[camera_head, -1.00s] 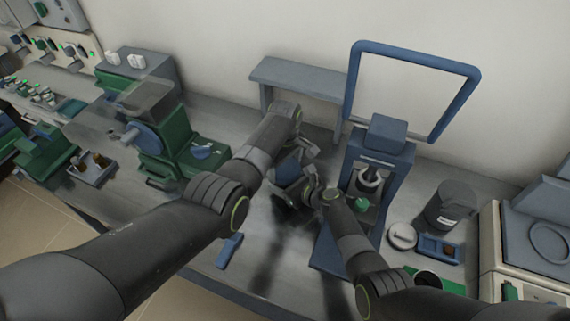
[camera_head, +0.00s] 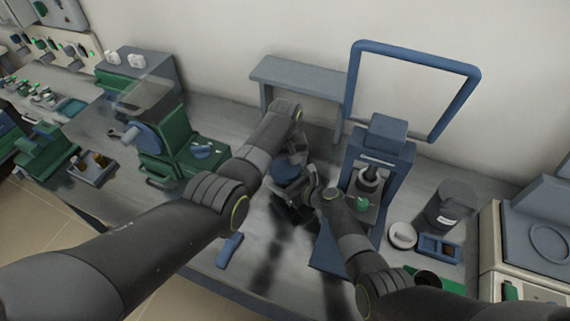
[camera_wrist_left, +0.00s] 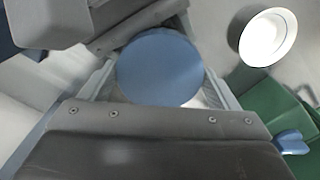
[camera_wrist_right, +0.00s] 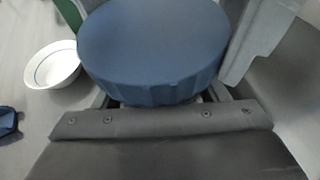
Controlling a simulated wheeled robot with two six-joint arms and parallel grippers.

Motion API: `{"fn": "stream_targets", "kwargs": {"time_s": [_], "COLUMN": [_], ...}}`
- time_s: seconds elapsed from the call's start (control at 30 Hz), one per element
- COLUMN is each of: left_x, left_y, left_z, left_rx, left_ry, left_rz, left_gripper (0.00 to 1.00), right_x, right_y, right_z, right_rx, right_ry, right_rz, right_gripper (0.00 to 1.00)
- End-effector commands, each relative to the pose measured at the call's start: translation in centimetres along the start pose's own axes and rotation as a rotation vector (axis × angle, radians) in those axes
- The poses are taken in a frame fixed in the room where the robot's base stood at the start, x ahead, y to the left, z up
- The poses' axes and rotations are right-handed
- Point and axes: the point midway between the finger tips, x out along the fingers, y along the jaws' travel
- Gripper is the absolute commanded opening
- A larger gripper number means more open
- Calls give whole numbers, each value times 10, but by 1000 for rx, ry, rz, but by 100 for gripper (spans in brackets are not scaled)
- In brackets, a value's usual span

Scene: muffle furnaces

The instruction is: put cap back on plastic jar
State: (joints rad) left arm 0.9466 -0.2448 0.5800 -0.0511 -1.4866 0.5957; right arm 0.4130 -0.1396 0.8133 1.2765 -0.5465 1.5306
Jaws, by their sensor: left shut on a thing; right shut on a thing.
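The blue cap (camera_head: 286,169) shows in the head view between my two grippers, above the bench. In the left wrist view the cap (camera_wrist_left: 160,68) is a round blue disc covering the space between the fingers. In the right wrist view the cap (camera_wrist_right: 155,45) is large, with a ridged side, between the fingers. My right gripper (camera_head: 308,180) is shut on the cap. My left gripper (camera_head: 290,198) is shut on the plastic jar, which is mostly hidden under the cap. I cannot tell whether the cap touches the jar's rim.
A white bowl (camera_wrist_left: 267,37) stands on the bench beside the grippers. A blue press frame (camera_head: 387,150) stands close to the right gripper. A green machine (camera_head: 185,150) is left of the left arm. A grey shelf (camera_head: 298,75) stands behind. A dark jar (camera_head: 452,205) stands at right.

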Motion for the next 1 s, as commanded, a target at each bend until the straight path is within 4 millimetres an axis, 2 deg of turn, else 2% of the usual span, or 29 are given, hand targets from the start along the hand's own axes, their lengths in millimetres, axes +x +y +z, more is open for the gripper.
{"fn": "stream_targets", "kwargs": {"time_s": [0.2, 0.23, 0.33, 0.6, 0.9, 1.0], "left_x": [0, 0, 0, -2, -39, -44], "left_y": [0, 0, 0, 0, 0, 0], "left_z": [0, 0, 0, 0, 0, 0], "left_rx": [-1, -1, -2, -3, -3, -3], "left_ry": [1, 1, 1, 2, 2, 1], "left_rz": [-1, -1, -1, 1, 1, 0], "left_gripper": [56, 86, 99, 100, 100, 100], "right_x": [0, 0, 0, 0, 0, 0], "right_y": [0, 0, 0, 0, 0, 0], "right_z": [0, 0, 0, 0, 0, 0], "right_rx": [-1, -1, -1, 0, 0, 0], "right_ry": [0, 0, 0, 0, 0, 0], "right_rz": [1, 1, 1, 1, 1, 1], "right_gripper": [3, 3, 3, 3, 3, 3]}}
